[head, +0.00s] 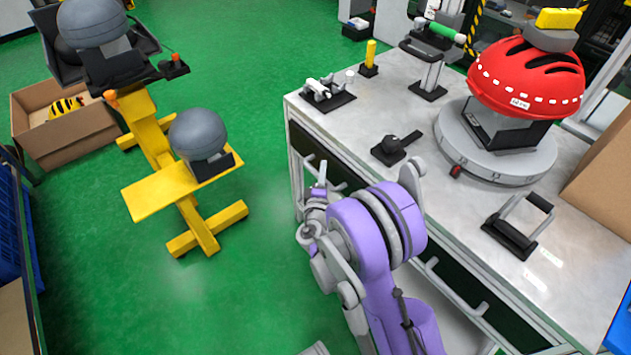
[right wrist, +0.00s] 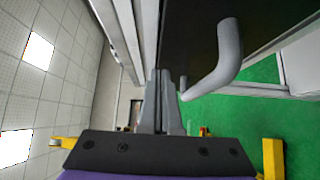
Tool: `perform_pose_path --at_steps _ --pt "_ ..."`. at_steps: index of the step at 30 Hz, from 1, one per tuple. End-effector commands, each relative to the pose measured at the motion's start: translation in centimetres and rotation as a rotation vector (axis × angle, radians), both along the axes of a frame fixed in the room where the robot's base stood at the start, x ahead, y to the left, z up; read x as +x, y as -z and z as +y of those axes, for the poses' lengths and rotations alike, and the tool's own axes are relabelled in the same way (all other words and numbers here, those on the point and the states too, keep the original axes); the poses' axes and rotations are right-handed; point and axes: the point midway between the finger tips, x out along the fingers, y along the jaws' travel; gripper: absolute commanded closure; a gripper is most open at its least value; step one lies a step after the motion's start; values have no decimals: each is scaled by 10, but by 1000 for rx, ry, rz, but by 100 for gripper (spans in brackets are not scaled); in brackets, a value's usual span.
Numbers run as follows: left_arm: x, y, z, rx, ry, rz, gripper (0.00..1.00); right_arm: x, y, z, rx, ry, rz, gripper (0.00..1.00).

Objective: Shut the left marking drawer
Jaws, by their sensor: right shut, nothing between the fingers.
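The left marking drawer (head: 302,139) is in the near side of the bench, with a dark front and a pale bar handle. My right arm hides part of it. In the right wrist view its dark front (right wrist: 190,45) and thick grey handle (right wrist: 226,52) are close up. My right gripper (head: 318,185) is at the drawer front, partly hidden by its own wrist. In the right wrist view the right gripper (right wrist: 161,100) is shut and empty, its fingers beside the handle. I cannot tell contact or how far the drawer stands out. My left gripper is not in view.
The bench top (head: 375,110) carries a red helmet (head: 525,78) on a round stand, a black clamp (head: 393,150) and a handled block (head: 518,225). Another dark drawer (head: 475,300) lies to the right. A yellow stand (head: 160,190) is left; green floor (head: 270,255) between is clear.

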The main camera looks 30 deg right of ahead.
Motion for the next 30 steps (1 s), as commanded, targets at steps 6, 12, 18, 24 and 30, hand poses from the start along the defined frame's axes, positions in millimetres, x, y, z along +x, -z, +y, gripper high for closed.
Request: perform_pose_path --at_steps 6,12,18,24,30 --pt "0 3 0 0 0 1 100 1 0 -15 0 0 0 100" --pt "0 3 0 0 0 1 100 1 0 -16 0 -1 0 100" --pt "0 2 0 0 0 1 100 1 0 -20 0 0 0 100" --pt "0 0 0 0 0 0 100 3 0 -41 0 2 0 100" --pt "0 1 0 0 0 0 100 3 0 -42 -1 5 -2 100"
